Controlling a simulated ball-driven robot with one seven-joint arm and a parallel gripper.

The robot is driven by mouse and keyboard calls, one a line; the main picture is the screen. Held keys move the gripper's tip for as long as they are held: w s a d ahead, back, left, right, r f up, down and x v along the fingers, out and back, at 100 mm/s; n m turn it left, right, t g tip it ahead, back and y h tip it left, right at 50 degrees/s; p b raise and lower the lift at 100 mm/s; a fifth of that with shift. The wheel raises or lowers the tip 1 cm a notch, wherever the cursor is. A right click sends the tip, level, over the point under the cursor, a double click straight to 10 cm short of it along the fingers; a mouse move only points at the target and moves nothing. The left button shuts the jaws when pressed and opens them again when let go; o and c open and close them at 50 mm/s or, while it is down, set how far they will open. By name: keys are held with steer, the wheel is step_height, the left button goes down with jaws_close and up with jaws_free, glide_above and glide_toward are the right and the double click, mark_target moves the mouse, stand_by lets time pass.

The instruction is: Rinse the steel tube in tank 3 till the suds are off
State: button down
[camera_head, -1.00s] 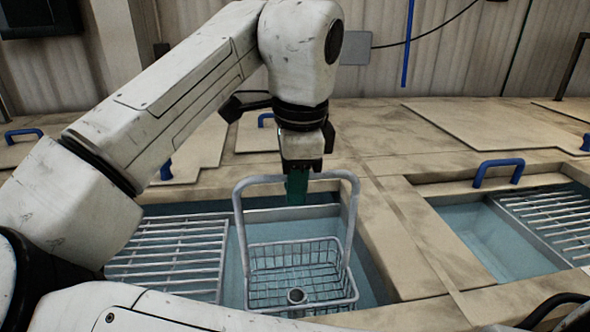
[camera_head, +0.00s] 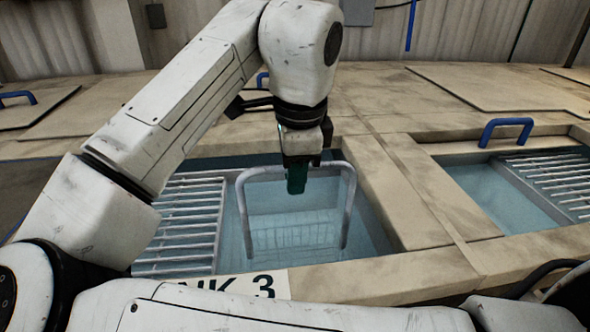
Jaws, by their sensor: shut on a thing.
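My gripper (camera_head: 297,180), with green fingers, is shut on the top bar of the grey basket handle (camera_head: 346,215). The handle stands upright out of the water in tank 3 (camera_head: 372,238). The wire basket (camera_head: 290,235) below it is under water and shows only faintly. The steel tube cannot be made out in the current view; the water blurs the inside of the basket. Suds cannot be made out either.
A label (camera_head: 262,285) reading "NK 3" is on the tank's front edge. A slatted rack (camera_head: 185,235) lies left of the basket. A second tank (camera_head: 500,195) with a blue-handled lid edge (camera_head: 507,130) is at the right. A beige divider (camera_head: 420,205) separates them.

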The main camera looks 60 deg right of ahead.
steer(key=shift+s+d+r+p, duration=0.1)
steer(key=shift+s+d+p, duration=0.4)
steer(key=shift+s+d, duration=0.4)
steer(key=shift+w+a, duration=1.65)
steer(key=shift+w, duration=0.2)
steer(key=shift+s+d+p, duration=0.5)
steer(key=shift+s+d, duration=0.2)
steer(key=shift+s, duration=0.25)
